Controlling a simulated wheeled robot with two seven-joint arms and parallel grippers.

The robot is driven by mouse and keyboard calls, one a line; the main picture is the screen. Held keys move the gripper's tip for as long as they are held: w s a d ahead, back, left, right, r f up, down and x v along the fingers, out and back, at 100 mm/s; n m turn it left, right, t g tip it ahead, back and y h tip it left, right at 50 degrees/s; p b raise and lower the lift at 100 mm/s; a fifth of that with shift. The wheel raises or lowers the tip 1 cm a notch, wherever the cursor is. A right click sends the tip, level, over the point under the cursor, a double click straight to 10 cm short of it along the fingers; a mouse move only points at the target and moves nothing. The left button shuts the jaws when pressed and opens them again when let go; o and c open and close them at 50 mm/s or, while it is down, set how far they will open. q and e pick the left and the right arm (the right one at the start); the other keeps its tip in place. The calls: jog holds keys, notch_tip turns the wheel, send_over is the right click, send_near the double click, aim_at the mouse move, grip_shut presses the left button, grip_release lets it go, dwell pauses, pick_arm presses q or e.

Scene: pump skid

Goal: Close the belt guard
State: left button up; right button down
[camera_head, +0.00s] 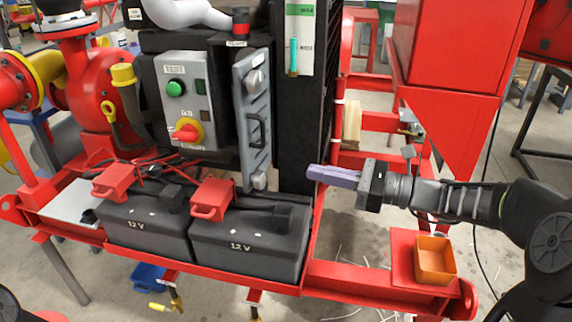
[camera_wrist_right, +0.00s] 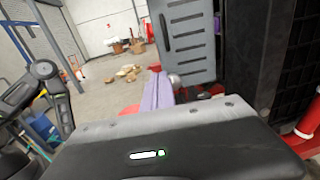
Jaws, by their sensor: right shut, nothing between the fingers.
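The belt guard (camera_head: 253,120) is a grey slotted panel with a dark handle and rounded knobs at its corners. It stands upright between the control box and the black frame, seen at a slant, and looks swung outward. It also shows in the right wrist view (camera_wrist_right: 186,42), at the top, with its handle on the left. My right gripper (camera_head: 333,176) has pale purple fingers, shut and empty. It points left, to the right of the guard's lower part, with the black post behind its tips. The fingers also show in the right wrist view (camera_wrist_right: 158,92), near the guard's lower edge; contact is unclear.
A grey control box (camera_head: 187,100) with a green button and red knob stands left of the guard. Two black batteries (camera_head: 250,240) with red terminal covers sit below it. An orange bin (camera_head: 435,258) stands on the red skid at right. A red hopper (camera_head: 455,60) hangs above my right arm.

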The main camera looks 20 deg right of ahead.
aim_at(246, 158)
jog(key=x, duration=1.3)
jog(key=shift+w+a, duration=0.15)
jog(key=shift+a, duration=0.1)
jog(key=shift+a, duration=0.1)
